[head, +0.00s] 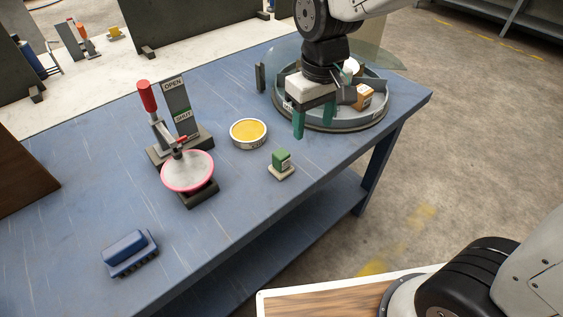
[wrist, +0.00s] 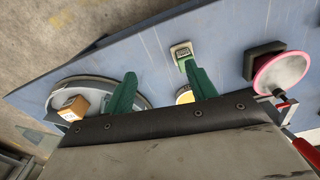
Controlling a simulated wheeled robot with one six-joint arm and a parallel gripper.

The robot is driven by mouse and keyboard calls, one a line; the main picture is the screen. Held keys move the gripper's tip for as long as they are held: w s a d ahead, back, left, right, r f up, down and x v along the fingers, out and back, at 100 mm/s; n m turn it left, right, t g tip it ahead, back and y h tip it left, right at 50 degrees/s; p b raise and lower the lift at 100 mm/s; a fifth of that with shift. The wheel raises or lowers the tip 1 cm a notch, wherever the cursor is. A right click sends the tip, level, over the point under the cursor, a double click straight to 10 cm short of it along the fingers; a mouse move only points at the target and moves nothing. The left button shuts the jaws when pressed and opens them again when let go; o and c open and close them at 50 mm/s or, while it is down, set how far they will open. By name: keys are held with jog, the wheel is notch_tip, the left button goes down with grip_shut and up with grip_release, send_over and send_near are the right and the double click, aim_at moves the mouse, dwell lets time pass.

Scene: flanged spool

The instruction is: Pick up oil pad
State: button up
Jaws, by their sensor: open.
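A small green block with a pale label (head: 281,158) sits on a pale square base near the front edge of the blue table; it also shows in the wrist view (wrist: 182,52). A round tin with a yellow top (head: 248,132) stands behind and left of it, partly hidden by a finger in the wrist view (wrist: 184,97). The labels are too small to read, so I cannot tell for sure which is the oil pad. My gripper (head: 314,128) is open and empty, its green fingers (wrist: 160,72) pointing down above the table, right of and behind the green block.
A round grey tray (head: 345,122) with a cardboard box (head: 363,96) lies under and behind my gripper. At left, a toggle clamp stand (head: 180,110) stands by a pink-rimmed disc (head: 188,171). A blue brush (head: 129,251) lies front left. Bare table surrounds the green block.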

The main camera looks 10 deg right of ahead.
jog(key=n, duration=0.2)
send_over(281, 152)
notch_tip(281, 152, down, 6)
jog(key=shift+a+r, duration=0.1)
jog(key=shift+r, duration=0.15)
notch_tip(281, 152, down, 8)
jog(key=shift+s+r, duration=0.1)
jog(key=shift+r, duration=0.05)
jog(key=c, duration=1.1)
